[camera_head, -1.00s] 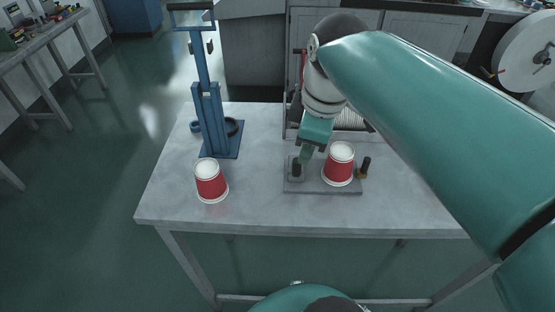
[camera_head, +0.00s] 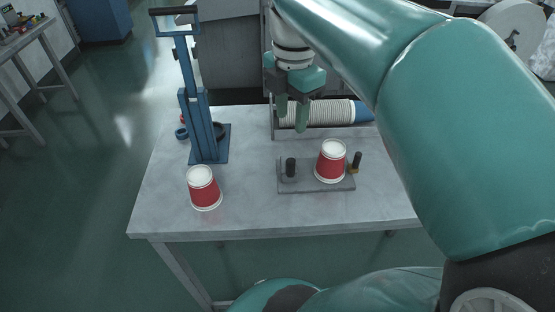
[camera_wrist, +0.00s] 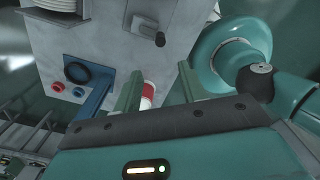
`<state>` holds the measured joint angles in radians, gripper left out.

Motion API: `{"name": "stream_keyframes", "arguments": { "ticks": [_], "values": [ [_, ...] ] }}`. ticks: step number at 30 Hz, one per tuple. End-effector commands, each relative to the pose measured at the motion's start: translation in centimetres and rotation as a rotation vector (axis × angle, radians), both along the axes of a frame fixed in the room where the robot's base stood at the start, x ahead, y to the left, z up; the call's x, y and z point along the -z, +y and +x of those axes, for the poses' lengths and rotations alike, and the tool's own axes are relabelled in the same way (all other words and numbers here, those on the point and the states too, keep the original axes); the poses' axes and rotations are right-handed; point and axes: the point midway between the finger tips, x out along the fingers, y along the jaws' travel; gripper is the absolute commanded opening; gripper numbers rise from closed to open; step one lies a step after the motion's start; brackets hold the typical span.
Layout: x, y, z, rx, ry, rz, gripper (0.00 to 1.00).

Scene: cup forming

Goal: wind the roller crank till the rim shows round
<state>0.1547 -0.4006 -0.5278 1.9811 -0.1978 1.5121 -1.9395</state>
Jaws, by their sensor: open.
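A red cup (camera_head: 331,162) stands upside down on a grey base plate (camera_head: 310,188) on the table. A short dark post (camera_head: 291,168) rises from the plate left of the cup, and a dark handle with a brass foot (camera_head: 356,162) stands at its right. I cannot tell which is the crank. My gripper (camera_head: 292,120) is open and empty, above and behind the plate, fingers pointing down. In the wrist view, the open fingers (camera_wrist: 160,80) have a red and white cup (camera_wrist: 148,94) showing beyond them; a dark knob on grey metal (camera_wrist: 159,40) is farther up.
Another red cup (camera_head: 203,188) stands at the table's front left. A tall blue lever press (camera_head: 205,125) stands behind it. A row of nested white cups (camera_head: 325,112) lies along the back. The table's front middle (camera_head: 245,205) is clear.

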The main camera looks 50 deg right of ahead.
Motion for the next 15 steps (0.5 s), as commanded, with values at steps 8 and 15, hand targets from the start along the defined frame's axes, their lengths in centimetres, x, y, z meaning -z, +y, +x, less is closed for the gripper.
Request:
{"name": "stream_keyframes", "arguments": {
  "ticks": [8,15],
  "values": [
    [3.1,-0.3,-0.5,0.007,0.003,0.003,0.41],
    [7.9,-0.2,-0.5,0.007,0.004,0.003,0.41]
  ]
}}
